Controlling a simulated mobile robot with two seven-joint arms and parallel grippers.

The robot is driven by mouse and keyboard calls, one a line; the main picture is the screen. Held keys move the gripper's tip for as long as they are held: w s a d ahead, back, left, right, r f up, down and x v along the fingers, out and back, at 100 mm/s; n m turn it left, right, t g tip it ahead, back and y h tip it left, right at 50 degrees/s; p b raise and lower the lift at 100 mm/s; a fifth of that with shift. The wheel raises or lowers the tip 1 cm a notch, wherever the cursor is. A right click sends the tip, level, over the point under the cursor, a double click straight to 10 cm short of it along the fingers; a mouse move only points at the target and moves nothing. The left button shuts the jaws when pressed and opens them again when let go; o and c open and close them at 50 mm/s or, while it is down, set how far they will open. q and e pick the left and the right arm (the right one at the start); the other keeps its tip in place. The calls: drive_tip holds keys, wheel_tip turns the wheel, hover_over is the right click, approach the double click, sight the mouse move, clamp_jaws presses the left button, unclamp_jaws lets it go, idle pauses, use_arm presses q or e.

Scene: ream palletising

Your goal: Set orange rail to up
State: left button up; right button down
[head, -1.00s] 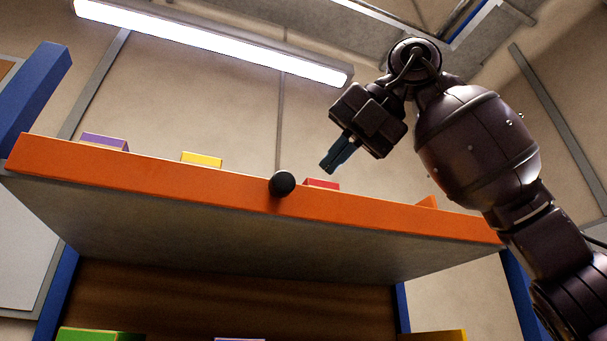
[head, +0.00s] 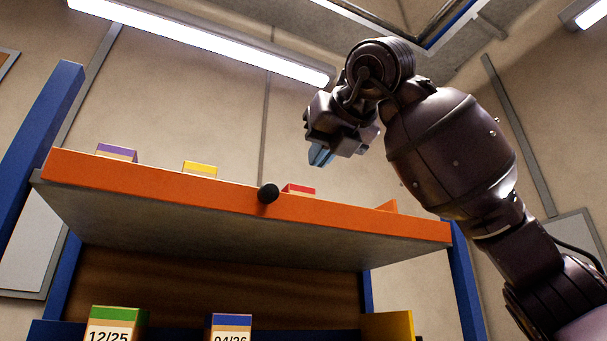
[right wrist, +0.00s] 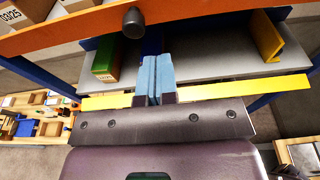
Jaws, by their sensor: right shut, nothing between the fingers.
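The orange rail (head: 200,194) runs along the front edge of a shelf seen from below in the head view. A dark round knob (head: 268,193) sticks out from its front. The rail also crosses the top of the right wrist view (right wrist: 210,15), with the knob (right wrist: 133,22) just up and left of my fingers. My right gripper (head: 320,155) is above the rail and a little right of the knob in the head view. Its blue fingers (right wrist: 157,78) are together and empty, apart from the knob. My left gripper is not in view.
Purple (head: 117,152), yellow (head: 200,168) and red (head: 299,189) topped boxes stand behind the rail. Below are a green-topped box (head: 117,323), a blue-topped box (head: 231,327) and a yellow divider (head: 388,325). Blue posts (head: 40,140) flank the shelf. A yellow rail (right wrist: 240,90) edges the lower shelf.

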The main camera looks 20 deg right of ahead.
sight(282, 197)
drive_tip(key=w+p, duration=0.1)
drive_tip(key=w, duration=0.2)
drive_tip(key=w+p, duration=0.1)
drive_tip(key=w, duration=0.3)
drive_tip(key=w+f+p, duration=0.1)
drive_tip(key=w, duration=0.3)
drive_tip(key=shift+w+a+p, duration=0.1)
drive_tip(key=shift+a+p, duration=0.2)
drive_tip(key=shift+a, duration=0.1)
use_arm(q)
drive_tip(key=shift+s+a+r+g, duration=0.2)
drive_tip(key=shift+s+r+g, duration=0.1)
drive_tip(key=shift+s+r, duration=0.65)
use_arm(e)
drive_tip(key=shift+w, duration=0.7)
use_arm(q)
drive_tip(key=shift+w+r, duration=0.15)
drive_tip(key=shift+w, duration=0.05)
use_arm(e)
drive_tip(key=shift+s, duration=0.1)
